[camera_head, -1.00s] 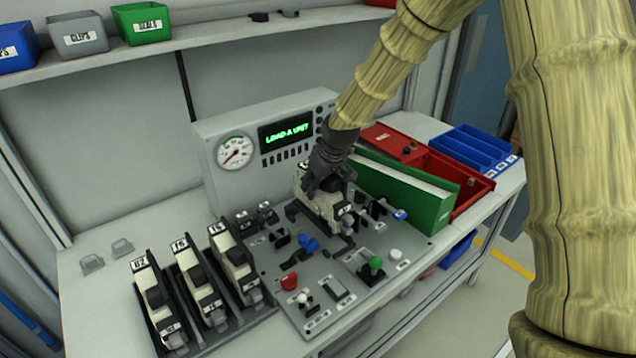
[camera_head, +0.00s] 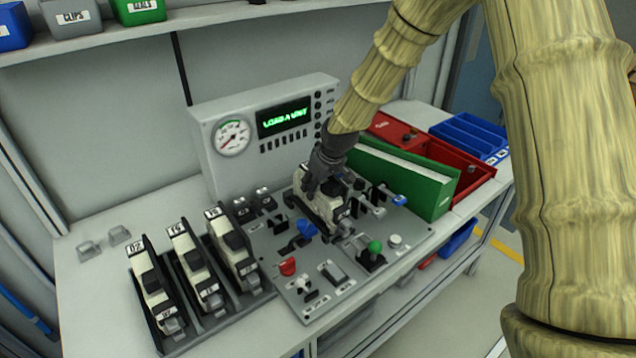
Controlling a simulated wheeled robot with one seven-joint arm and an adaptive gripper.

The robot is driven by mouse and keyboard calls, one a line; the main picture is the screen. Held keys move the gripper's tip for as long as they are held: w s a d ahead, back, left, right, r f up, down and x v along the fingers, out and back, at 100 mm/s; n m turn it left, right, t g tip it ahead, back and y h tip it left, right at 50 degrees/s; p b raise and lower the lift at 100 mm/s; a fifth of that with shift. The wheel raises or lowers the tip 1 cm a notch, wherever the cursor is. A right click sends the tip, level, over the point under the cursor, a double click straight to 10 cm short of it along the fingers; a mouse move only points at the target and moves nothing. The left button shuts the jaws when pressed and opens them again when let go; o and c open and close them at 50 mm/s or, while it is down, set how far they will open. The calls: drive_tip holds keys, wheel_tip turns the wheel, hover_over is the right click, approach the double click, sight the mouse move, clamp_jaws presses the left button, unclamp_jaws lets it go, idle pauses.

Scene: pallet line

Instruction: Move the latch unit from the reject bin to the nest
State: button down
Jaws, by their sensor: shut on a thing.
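My gripper (camera_head: 327,172) is shut on a cream and black latch unit (camera_head: 322,207). The unit is at the back middle of the grey fixture plate (camera_head: 412,246), over the black nest (camera_head: 300,212). My gripper and the unit hide most of the nest, so I cannot tell whether the unit is fully seated.
Several latch units (camera_head: 194,268) stand in a black rack at the left. A tester (camera_head: 285,122) reading "LOAD A UNIT" stands behind. Blue trays (camera_head: 467,140) are at the far right.

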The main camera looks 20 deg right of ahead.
drive_tip(key=shift+s+a+f, duration=0.15)
drive_tip(key=shift+f, duration=0.3)
drive_tip(key=c, duration=1.1)
unclamp_jaws()
drive_tip(key=o, duration=0.3)
drive_tip(key=shift+w+a+f, duration=0.1)
drive_tip(key=shift+w+f, duration=0.05)
drive_tip(key=shift+w, duration=0.1)
drive_tip(key=shift+o, duration=0.8)
drive_tip(key=shift+w+f, duration=0.15)
drive_tip(key=shift+w, duration=0.15)
drive_tip(key=shift+s+d+r, duration=0.2)
drive_tip(key=shift+s+r, duration=0.15)
drive_tip(key=shift+r, duration=0.6)
drive_tip(key=v, duration=1)
drive_tip(key=shift+s+d+r, duration=0.15)
drive_tip(key=shift+s+r, duration=0.1)
drive_tip(key=shift+r, duration=0.05)
